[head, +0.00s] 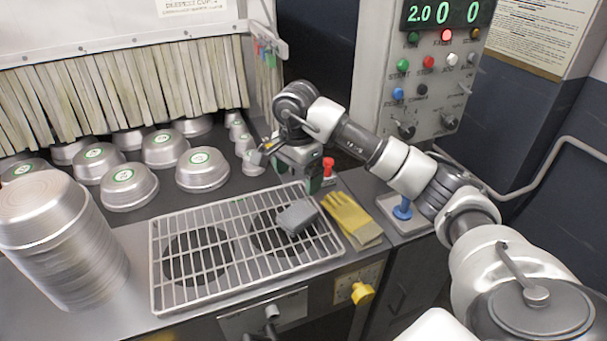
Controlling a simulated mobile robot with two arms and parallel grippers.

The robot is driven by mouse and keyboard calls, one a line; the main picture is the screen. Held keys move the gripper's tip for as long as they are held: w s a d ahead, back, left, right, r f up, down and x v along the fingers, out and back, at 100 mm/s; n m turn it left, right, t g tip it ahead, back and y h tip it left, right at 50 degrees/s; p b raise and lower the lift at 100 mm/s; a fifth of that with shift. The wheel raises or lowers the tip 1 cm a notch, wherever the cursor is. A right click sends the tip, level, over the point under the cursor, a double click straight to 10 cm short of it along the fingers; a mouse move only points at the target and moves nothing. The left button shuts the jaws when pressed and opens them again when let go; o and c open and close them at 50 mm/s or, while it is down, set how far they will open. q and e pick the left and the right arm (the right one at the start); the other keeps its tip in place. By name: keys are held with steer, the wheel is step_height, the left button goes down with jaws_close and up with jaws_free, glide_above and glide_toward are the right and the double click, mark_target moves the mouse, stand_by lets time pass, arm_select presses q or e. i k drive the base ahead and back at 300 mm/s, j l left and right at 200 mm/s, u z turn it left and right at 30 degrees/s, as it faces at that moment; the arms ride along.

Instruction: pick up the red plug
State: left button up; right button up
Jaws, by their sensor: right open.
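The small red plug (328,167) stands on the dark counter, just right of my right gripper (313,182). The right arm reaches in from the right and bends down at the wrist. The right gripper is open and points down close beside the plug. Its fingertips are small and partly hidden, so I cannot tell whether they touch the plug. The lower part of the plug is hard to make out. My left gripper is not in view.
A metal grate (187,272) with a grey block (297,217) on it lies in front. Yellow gloves (350,218) and a blue-knobbed lever (402,208) are to the right. Upturned pans (202,170) and a pan stack (65,245) fill the left. A control panel (425,75) stands behind.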

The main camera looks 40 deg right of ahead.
mark_target(328, 163)
steer(key=z, duration=1.25)
